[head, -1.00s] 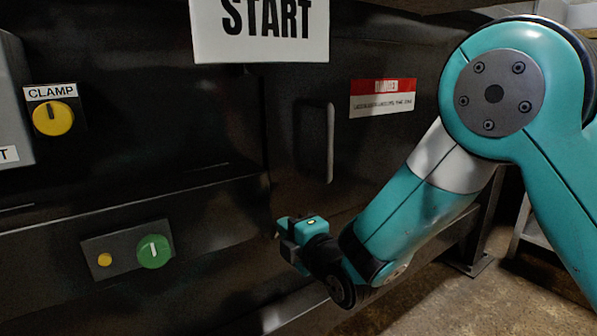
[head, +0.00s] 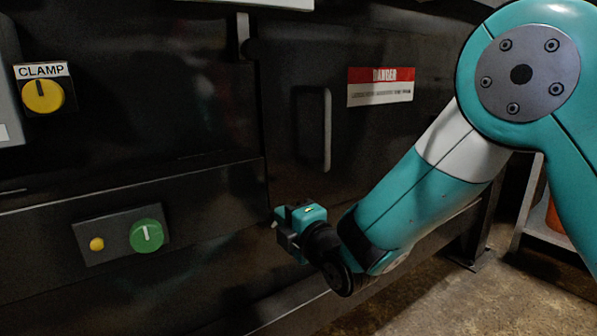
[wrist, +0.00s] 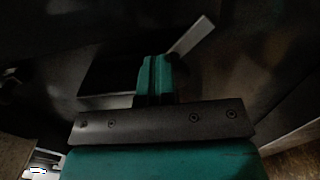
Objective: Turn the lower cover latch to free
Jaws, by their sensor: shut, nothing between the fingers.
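My gripper (head: 279,228) is in front of the lower part of the dark machine cover (head: 285,150) in the head view. In the wrist view its teal fingers (wrist: 154,75) are together with nothing between them. A pale metal bar (wrist: 192,36) slants up to the right just beyond the fingertips, and may be the lower latch lever. A dark plate with a pale lower edge (wrist: 105,101) lies to its left. I cannot tell whether the fingers touch the bar. In the head view my gripper hides what is behind it. A short upright metal bar (head: 243,32) is at the cover's top left.
A yellow CLAMP knob (head: 43,96) is at the left. A green knob (head: 146,236) and a small yellow button (head: 97,244) sit on a plate below. A recessed handle (head: 327,130) and a DANGER label (head: 380,87) are right of centre. Open floor (head: 440,300) is at lower right.

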